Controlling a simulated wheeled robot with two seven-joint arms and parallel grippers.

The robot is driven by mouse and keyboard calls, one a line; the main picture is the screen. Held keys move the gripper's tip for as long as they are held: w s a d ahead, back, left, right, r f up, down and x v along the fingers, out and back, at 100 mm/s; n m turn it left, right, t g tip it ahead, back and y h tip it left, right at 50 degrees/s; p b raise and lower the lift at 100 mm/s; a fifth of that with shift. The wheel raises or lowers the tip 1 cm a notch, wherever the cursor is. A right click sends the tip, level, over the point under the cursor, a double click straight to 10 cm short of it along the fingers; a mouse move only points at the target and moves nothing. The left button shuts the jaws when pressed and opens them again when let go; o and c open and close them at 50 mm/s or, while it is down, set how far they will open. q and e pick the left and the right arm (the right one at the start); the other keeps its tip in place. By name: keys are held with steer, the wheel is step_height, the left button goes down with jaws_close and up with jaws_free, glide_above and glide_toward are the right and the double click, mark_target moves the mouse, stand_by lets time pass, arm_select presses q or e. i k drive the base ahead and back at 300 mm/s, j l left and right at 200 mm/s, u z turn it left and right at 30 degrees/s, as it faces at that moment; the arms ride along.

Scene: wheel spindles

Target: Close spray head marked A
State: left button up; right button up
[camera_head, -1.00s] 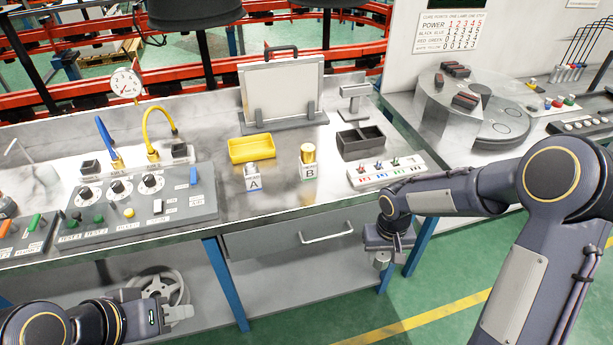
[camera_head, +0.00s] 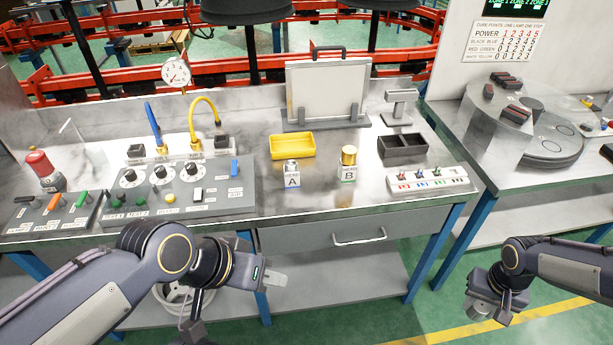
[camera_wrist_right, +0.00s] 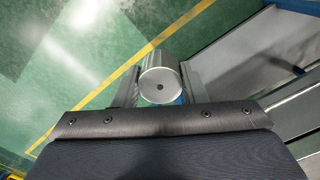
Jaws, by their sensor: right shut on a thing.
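The spray head marked A (camera_head: 292,168) is a short silver piece standing on the bench behind a white tag with a blue A. Beside it on the right stands B (camera_head: 349,156), topped with a gold cylinder. My right gripper (camera_head: 482,308) is in front of the bench, to the right, over the floor. In the right wrist view it is shut on a silver cylinder (camera_wrist_right: 161,82) with a small dark hole in its end face. My left gripper (camera_head: 274,279) is in front of the bench, below A; its finger gap is too small to judge.
A yellow tray (camera_head: 292,154) lies behind A, and a dark divided box (camera_head: 402,159) stands right of B. A switch strip (camera_head: 428,187) and a control panel (camera_head: 180,205) flank the labelled pieces. Bare bench lies around A and B. A drawer handle (camera_head: 358,240) sticks out in front.

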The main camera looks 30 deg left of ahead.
mark_target(290, 170)
steer(key=j, duration=1.35)
